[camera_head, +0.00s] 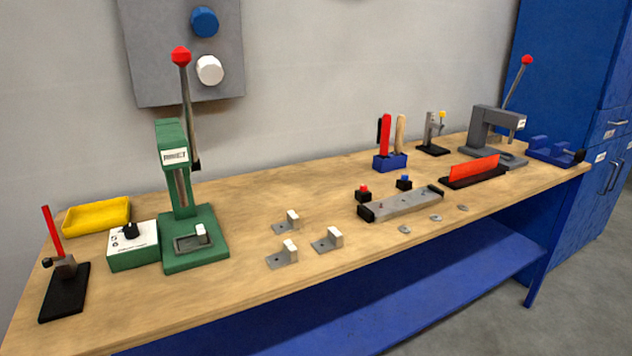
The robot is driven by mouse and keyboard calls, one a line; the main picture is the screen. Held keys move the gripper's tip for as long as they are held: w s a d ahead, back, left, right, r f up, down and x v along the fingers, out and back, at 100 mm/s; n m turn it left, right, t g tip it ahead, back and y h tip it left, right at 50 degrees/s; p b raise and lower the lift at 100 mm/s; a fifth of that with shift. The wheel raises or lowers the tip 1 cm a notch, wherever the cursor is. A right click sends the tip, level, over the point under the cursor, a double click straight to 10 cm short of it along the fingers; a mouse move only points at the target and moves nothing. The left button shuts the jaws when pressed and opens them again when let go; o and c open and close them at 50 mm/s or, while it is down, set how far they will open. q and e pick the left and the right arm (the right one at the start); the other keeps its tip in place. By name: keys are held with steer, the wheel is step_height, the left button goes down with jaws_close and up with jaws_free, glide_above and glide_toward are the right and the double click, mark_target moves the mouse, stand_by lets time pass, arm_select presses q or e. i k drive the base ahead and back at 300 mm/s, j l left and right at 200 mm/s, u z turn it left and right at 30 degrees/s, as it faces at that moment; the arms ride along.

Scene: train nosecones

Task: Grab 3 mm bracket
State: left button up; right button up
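Three small grey L-shaped brackets with pale upright blocks stand loose on the wooden workbench (250,290). One bracket (280,226) is at the back, one bracket (324,244) is at the front right, and one bracket (279,260) is at the front left. They stand apart from each other. No thickness marking is legible, so I cannot tell which is 3 mm. Neither of my grippers is in view.
Left of the brackets stand a green lever press (195,255), a white-and-green control box (134,248), a yellow tray (96,216) and a black-based stand (64,293). Right are a grey fixture (405,205), a blue tool holder (390,162) and a grey press (488,125).

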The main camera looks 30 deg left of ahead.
mark_target(200, 238)
steer(key=i+l+u, duration=0.2)
steer(key=u, duration=0.2)
steer(key=i+l+u, duration=0.15)
steer(key=l+u, duration=0.25)
steer(key=i+l+u, duration=0.1)
steer(key=u, duration=0.25)
steer(key=l+u, duration=0.9)
steer(key=l, duration=0.3)
